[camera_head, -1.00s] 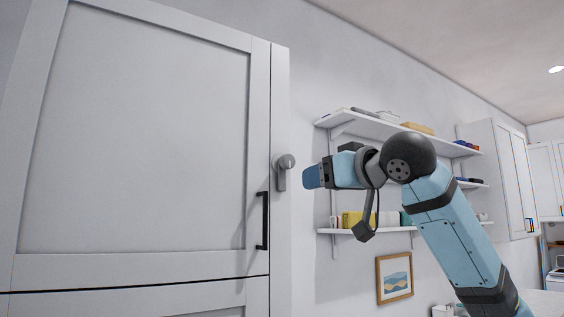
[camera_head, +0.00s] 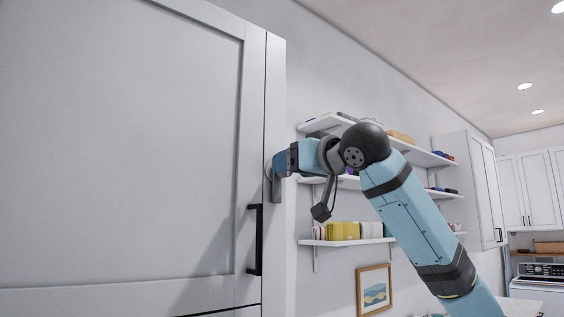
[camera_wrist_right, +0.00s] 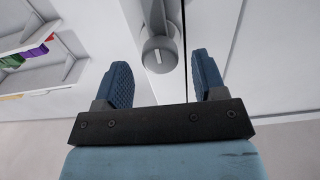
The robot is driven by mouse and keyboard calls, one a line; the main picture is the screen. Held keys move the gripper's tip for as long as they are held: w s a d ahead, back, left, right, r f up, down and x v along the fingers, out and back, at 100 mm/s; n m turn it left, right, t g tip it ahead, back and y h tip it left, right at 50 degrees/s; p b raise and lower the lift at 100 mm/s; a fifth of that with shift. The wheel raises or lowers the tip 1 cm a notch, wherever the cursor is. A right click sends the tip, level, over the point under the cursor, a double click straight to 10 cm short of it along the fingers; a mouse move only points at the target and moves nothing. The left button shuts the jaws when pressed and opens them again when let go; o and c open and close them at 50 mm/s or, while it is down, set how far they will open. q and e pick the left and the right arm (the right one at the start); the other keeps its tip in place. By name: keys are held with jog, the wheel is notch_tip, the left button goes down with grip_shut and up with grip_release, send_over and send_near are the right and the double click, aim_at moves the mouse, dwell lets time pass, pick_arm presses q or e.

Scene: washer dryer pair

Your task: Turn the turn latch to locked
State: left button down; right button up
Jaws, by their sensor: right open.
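The turn latch (camera_wrist_right: 160,54) is a grey round knob on a plate, fixed to the edge of the tall white cabinet. In the head view its plate (camera_head: 276,188) shows, and my gripper covers most of the knob. My right gripper (camera_wrist_right: 165,80) is open, with its blue fingers on either side of the knob in the wrist view. The knob lies just beyond the fingertips or between them; I cannot tell whether they touch. In the head view the right gripper (camera_head: 279,163) is at the latch. My left gripper is not in view.
The white cabinet door (camera_head: 120,150) fills the left, with a black bar handle (camera_head: 256,240) below the latch. Wall shelves (camera_head: 345,242) with folded items stand behind my right arm. A framed picture (camera_head: 374,290) hangs below them.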

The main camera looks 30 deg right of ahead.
aim_at(284, 177)
jog(key=shift+w+a+r+p, duration=0.1)
jog(key=shift+w+p, duration=0.3)
jog(key=shift+w, duration=1.45)
jog(key=shift+s, duration=0.2)
jog(key=c, duration=0.5)
grip_shut()
